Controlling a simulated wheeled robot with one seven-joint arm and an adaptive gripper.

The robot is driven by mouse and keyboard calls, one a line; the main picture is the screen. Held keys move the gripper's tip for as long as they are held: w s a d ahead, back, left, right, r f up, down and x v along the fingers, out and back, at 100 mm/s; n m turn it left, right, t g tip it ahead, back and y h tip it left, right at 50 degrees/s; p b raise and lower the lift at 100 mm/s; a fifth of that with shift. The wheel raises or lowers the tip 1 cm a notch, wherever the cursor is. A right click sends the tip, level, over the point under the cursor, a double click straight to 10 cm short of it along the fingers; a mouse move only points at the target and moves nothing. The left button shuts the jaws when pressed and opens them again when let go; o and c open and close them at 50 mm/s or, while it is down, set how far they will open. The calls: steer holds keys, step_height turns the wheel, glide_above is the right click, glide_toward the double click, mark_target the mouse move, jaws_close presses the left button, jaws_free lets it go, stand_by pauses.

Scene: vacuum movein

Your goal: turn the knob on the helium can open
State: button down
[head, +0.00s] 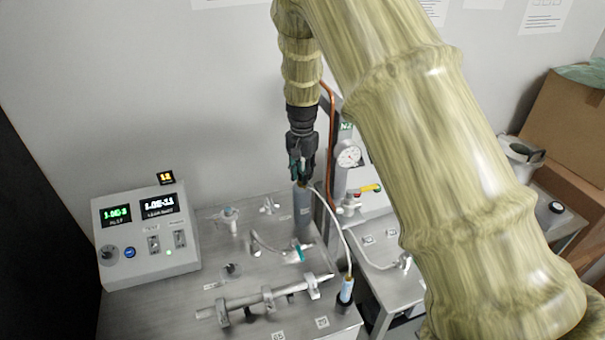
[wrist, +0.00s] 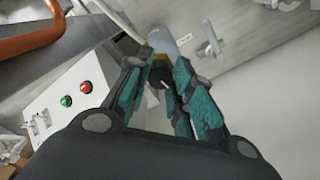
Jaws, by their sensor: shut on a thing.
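The helium can is a slim grey cylinder (head: 303,210) standing upright at the back right of the metal bench in the head view. In the wrist view the can's grey body (wrist: 162,40) shows beyond my fingertips. It has a brass-coloured fitting and a small dark knob (wrist: 161,77) with a pale mark. My gripper (head: 301,174) points down from above onto the can's top. In the wrist view my gripper's teal fingers (wrist: 160,68) are closed on the knob from both sides. In the head view the gripper hides the knob.
A control box (head: 146,240) with two lit displays stands at the bench's left. A clamped metal tube (head: 262,300) lies in front. A pressure gauge (head: 349,157) and a copper pipe (head: 331,130) are close to my gripper's right. A white hose (head: 340,222) runs beside the can.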

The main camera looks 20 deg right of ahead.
steer(key=m, duration=0.5)
steer(key=shift+m, duration=0.3)
steer(key=m, duration=0.4)
steer(key=shift+m, duration=0.3)
steer(key=shift+w, duration=0.1)
steer(key=c, duration=1.2)
jaws_free()
steer(key=shift+r, duration=0.1)
step_height(320, 180, up, 12)
steer(key=shift+d, duration=0.1)
